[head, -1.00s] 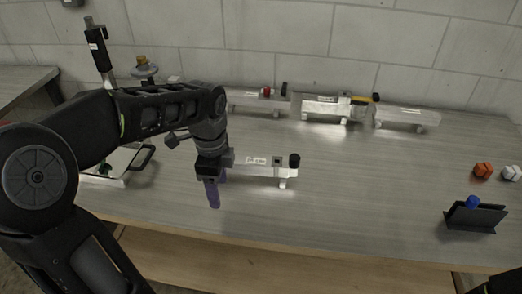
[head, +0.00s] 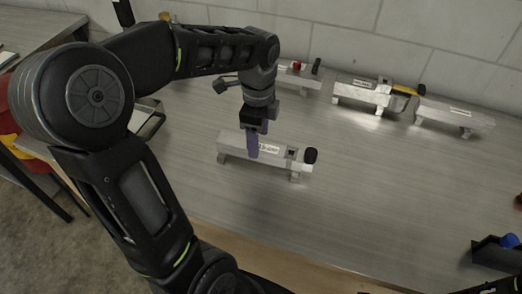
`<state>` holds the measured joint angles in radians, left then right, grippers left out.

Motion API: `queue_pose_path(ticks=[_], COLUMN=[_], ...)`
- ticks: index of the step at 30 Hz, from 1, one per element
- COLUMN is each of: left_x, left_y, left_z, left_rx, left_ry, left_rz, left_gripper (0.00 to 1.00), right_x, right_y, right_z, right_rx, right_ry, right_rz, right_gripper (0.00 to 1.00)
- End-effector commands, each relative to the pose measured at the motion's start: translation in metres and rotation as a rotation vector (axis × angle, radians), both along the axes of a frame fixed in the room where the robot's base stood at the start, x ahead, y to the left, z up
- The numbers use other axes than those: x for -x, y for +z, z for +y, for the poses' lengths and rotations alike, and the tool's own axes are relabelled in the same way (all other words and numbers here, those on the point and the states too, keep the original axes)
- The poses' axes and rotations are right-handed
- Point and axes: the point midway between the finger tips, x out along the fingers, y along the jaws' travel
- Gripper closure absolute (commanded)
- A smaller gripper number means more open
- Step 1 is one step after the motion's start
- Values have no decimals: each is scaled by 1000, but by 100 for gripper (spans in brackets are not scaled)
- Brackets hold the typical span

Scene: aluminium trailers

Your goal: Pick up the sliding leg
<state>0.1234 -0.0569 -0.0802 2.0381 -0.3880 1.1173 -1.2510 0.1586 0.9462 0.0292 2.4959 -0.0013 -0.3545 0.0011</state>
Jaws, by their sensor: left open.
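A pale aluminium bar (head: 228,146) on short feet, with a white label and a black knob at its right end, lies on the table in the middle of the head view. I cannot tell for sure which part is the sliding leg; a short foot shows under the bar's right end (head: 295,176). My left gripper (head: 253,154) points down with purple fingers in front of the bar's label. Its jaws are open, and they hide part of the bar. I cannot tell whether they touch it.
Three similar aluminium pieces stand along the back: one with a red knob (head: 296,76), one with a yellow-and-black handle (head: 360,92) and a plain one (head: 455,114). A dark holder (head: 492,253) with a blue knob stands at the right. The table right of the bar is clear.

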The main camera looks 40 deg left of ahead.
Motion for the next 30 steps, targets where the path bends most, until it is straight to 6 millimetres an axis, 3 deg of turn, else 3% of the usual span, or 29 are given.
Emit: queue_pose_path(ticks=[6, 17, 25, 30], left_x=[0, -1, -4, -5], left_y=[-20, -25, -62, -72], left_z=[0, 0, -1, 0], left_rx=[0, 0, 1, 0], left_ry=[0, 0, 0, 1], left_rz=[2, 2, 5, 0], left_gripper=[38, 38, 38, 38], right_x=[0, 0, 0, 0], right_y=[1, 2, 8, 8], right_z=[0, 0, 0, 0], right_rx=[0, 0, 0, 0], right_ry=[0, 0, 0, 0], right_rz=[0, -1, 0, 0], right_gripper=[100, 100, 100, 100])
